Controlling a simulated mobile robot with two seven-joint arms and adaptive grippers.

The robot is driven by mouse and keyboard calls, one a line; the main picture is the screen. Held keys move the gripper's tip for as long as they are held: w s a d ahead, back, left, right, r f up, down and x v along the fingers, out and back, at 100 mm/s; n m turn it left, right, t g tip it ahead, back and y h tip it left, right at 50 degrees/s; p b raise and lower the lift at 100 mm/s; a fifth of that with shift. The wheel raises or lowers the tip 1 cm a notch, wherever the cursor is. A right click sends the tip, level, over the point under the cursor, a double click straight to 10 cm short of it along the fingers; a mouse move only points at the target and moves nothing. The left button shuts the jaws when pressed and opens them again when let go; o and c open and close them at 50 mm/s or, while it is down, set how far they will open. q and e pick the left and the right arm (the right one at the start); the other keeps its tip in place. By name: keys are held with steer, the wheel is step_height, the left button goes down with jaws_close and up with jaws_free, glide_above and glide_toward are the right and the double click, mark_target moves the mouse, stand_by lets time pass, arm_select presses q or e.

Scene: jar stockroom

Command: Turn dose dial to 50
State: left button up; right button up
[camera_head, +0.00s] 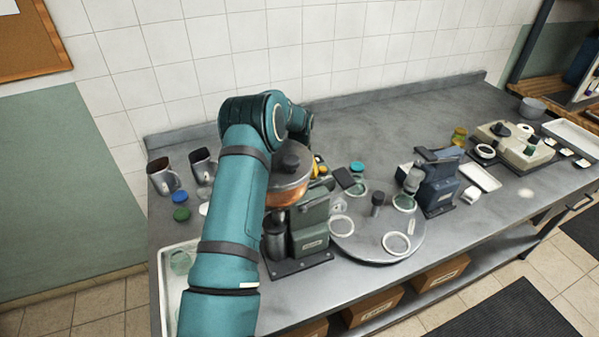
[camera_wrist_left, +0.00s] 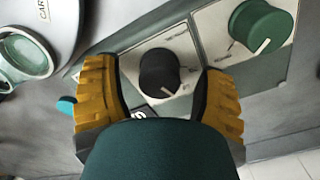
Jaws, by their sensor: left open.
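My left gripper (camera_wrist_left: 160,68) is open, its yellow fingers on either side of a black dial (camera_wrist_left: 158,74) in the left wrist view. The dial has a white pointer line toward the lower right and sits on a light plate. I cannot tell whether the fingers touch it. A green dial (camera_wrist_left: 260,26) with a white pointer is at upper right. Which is the dose dial cannot be read; no scale numbers are legible. In the head view the gripper (camera_head: 318,167) is partly hidden behind the green-grey machine (camera_head: 312,225) with a copper hopper (camera_head: 286,190). My right gripper is not visible.
A round turntable (camera_head: 375,248) with jars and lids stands right of the machine. A blue device (camera_head: 436,185) and a beige device (camera_head: 515,148) are farther right. The counter's back middle is clear.

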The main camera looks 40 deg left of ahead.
arm_select(q)
steer(key=c, duration=1.2)
steer(key=shift+m, duration=0.3)
steer(key=m+b, duration=0.1)
steer(key=m, duration=0.1)
steer(key=shift+s+f+m, duration=0.1)
steer(key=shift+m, duration=0.3)
steer(key=m+b, duration=0.1)
steer(key=m, duration=0.2)
steer(key=shift+m, duration=0.4)
steer(key=m, duration=0.4)
steer(key=shift+a, duration=0.1)
steer(key=shift+m, duration=2.2)
